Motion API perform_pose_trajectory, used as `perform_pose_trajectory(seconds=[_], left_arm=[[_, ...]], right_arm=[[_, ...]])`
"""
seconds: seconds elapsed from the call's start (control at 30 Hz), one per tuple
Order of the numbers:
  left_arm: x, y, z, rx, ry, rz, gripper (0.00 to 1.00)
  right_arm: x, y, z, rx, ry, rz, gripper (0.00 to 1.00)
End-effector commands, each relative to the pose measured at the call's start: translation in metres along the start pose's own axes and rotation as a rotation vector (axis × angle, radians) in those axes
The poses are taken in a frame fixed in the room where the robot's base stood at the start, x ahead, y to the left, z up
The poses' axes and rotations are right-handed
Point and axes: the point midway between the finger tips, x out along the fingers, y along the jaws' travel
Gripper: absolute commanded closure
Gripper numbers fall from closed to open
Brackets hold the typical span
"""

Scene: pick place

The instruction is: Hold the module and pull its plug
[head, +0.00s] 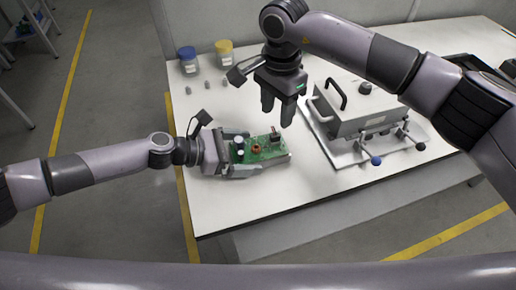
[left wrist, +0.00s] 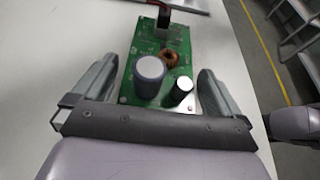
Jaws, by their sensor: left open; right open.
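The module is a green circuit board (head: 267,153) lying on the white table, with capacitors, a copper coil and a dark upright plug (head: 275,136) near its far right end. In the left wrist view the board (left wrist: 177,42) lies between the open fingers, with a gap on each side, and the plug (left wrist: 164,17) stands at its far end. My left gripper (head: 262,153) is open around the board from the left. My right gripper (head: 280,108) is open and empty, pointing down above and behind the board, apart from the plug.
A grey metal box fixture (head: 350,108) with a black handle and lever knobs stands on a plate to the right. Two jars, one blue-lidded (head: 188,60) and one yellow-lidded (head: 224,53), stand at the back left near small grey pieces. The table's front (head: 225,212) is clear.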

Motion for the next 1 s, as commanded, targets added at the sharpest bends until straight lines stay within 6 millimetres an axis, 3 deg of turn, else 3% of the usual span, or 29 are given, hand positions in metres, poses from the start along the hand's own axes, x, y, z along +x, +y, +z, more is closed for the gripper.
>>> perform_pose_trajectory(seconds=[0.4, 0.6, 0.63, 0.83, 1.0], left_arm=[[0.008, 0.000, 0.000, 0.001, 0.000, 0.001, 0.00], [0.008, 0.000, 0.000, 0.001, 0.000, 0.001, 0.65], [0.008, 0.000, 0.000, 0.001, 0.000, 0.001, 0.70], [0.007, 0.000, 0.000, 0.001, 0.000, 0.001, 0.70], [0.007, 0.000, 0.000, 0.001, 0.000, 0.001, 0.70]], right_arm=[[0.000, 0.000, 0.000, 0.000, 0.000, 0.000, 0.51], [0.000, 0.000, 0.000, 0.000, 0.000, 0.000, 0.51], [0.000, 0.000, 0.000, 0.000, 0.000, 0.000, 0.48], [-0.003, 0.002, -0.001, -0.065, 0.017, -0.020, 0.45], [-0.011, 0.008, -0.001, -0.293, 0.079, -0.080, 0.45]])
